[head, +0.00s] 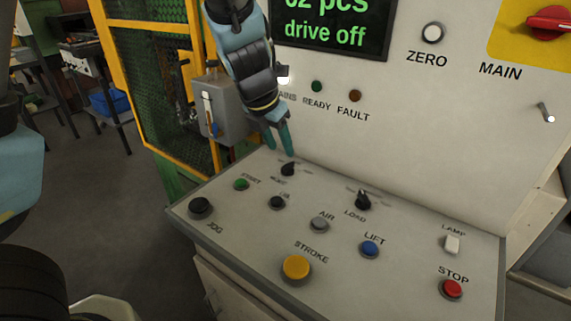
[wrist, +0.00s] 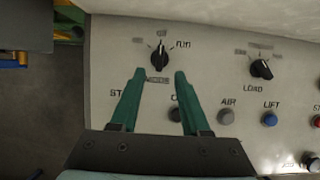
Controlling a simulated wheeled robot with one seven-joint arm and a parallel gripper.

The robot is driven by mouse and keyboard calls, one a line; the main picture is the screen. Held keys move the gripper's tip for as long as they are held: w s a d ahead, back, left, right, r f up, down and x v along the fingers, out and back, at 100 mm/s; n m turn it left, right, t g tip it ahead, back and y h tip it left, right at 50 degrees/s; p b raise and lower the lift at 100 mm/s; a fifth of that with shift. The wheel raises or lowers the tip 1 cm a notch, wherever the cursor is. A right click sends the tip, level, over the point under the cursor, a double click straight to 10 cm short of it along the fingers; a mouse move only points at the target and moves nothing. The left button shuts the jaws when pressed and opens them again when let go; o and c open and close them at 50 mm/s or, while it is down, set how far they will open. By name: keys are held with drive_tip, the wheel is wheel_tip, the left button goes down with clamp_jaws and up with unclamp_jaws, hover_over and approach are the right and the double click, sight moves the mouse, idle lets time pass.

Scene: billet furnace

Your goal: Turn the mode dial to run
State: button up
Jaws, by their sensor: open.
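The mode dial (head: 288,169) is a small black knob at the back left of the sloped control panel. In the wrist view the mode dial (wrist: 160,56) has its narrow end pointing roughly up, with "run" printed to its upper right and "MODE" below it. A fainter label to its upper left is hard to read. My gripper (head: 280,149) is open and empty, just above and behind the dial in the head view. In the wrist view my gripper's fingertips (wrist: 159,74) lie apart, just short of the dial on either side, not touching it.
A similar load dial (head: 362,201) stands to the right. Green start (head: 241,184), black jog (head: 200,207), grey air (head: 319,224), blue lift (head: 369,249), yellow stroke (head: 296,267) and red stop (head: 452,288) buttons surround it. A grey switch box (head: 224,112) stands behind left.

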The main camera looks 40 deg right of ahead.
sight(287, 165)
drive_tip(key=b+x, duration=0.1)
drive_tip(key=x, duration=0.5)
drive_tip(key=shift+d+f+b, duration=0.1)
drive_tip(key=shift+f+b, duration=0.25)
clamp_jaws()
